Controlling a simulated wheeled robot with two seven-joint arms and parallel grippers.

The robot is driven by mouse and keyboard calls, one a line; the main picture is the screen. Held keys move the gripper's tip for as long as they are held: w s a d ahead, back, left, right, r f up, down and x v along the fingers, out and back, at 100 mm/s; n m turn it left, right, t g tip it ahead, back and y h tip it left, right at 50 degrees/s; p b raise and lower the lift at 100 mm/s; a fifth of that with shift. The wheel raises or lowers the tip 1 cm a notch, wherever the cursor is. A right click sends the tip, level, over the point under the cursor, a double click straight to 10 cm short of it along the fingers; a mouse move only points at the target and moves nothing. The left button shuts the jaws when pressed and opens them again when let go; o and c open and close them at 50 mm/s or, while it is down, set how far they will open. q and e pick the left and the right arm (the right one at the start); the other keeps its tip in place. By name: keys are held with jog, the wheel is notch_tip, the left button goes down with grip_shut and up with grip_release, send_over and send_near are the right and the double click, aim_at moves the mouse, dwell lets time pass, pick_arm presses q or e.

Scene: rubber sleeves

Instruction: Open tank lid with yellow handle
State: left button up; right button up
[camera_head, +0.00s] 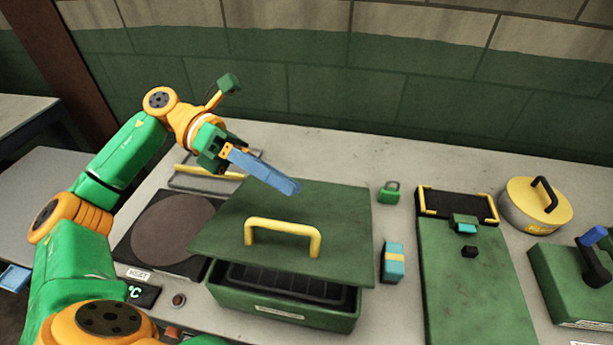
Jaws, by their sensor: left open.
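The green tank (285,312) stands on the bench, low in the middle of the head view. Its flat green lid (345,215) has a yellow handle (283,229) and lies askew, set back, so the tank's dark ribbed inside (290,284) shows along the front. Whether the lid still rests on the rim at the back cannot be told. My left gripper (288,185), with long blue fingers, is over the back part of the lid, behind the handle and apart from it. It is open and holds nothing visible. My right gripper is out of view.
A dark plate with a round disc (172,228) lies left of the tank.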

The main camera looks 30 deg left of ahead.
pick_arm(q)
jog(key=x, duration=0.3)
jog(key=shift+w+p, duration=0.25)
jog(key=shift+p, duration=0.1)
jog(key=shift+s+a, duration=0.1)
jog(key=shift+s, duration=0.05)
grip_shut()
dwell(0.8)
grip_release()
